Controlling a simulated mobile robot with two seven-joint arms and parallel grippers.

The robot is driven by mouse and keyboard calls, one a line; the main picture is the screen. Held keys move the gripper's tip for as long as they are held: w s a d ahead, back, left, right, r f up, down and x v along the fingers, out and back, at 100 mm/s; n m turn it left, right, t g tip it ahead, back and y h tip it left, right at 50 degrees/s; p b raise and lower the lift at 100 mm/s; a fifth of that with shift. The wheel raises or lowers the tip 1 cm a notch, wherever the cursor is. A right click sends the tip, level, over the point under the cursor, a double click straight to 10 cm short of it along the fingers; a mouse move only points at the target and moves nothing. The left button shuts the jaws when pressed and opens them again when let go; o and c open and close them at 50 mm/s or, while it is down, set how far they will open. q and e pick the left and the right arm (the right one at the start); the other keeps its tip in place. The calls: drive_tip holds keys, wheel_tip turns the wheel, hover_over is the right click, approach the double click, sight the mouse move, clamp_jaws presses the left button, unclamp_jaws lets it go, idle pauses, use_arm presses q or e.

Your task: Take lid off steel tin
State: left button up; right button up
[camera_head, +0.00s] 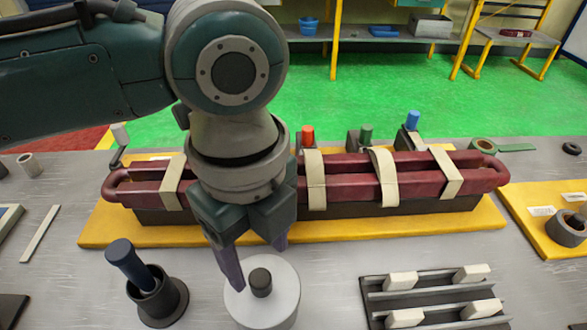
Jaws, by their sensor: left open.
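The steel tin (288,322) stands on the grey table at the front. Its pale round lid (283,291) has a dark knob (260,282) in the middle and sits on top of the tin. My left gripper (258,262) points down over the back of the lid, with its fingers apart. One finger comes down to the left of the knob and the other is behind it to the right. The fingers are not closed on the knob, and I cannot tell whether either touches the lid. My right gripper is not in view.
A dark pot (160,300) with a blue-handled tool stands left of the tin. A dark rack (430,298) with white blocks lies to the right. A long maroon coil (345,185) on a yellow board (400,234) lies behind. Bare table shows between tin and rack.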

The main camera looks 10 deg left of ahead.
sight(259, 277)
use_arm(q)
drive_tip(key=f, duration=0.4)
drive_tip(key=shift+s+f, duration=0.2)
drive_tip(key=shift+s, duration=0.05)
clamp_jaws()
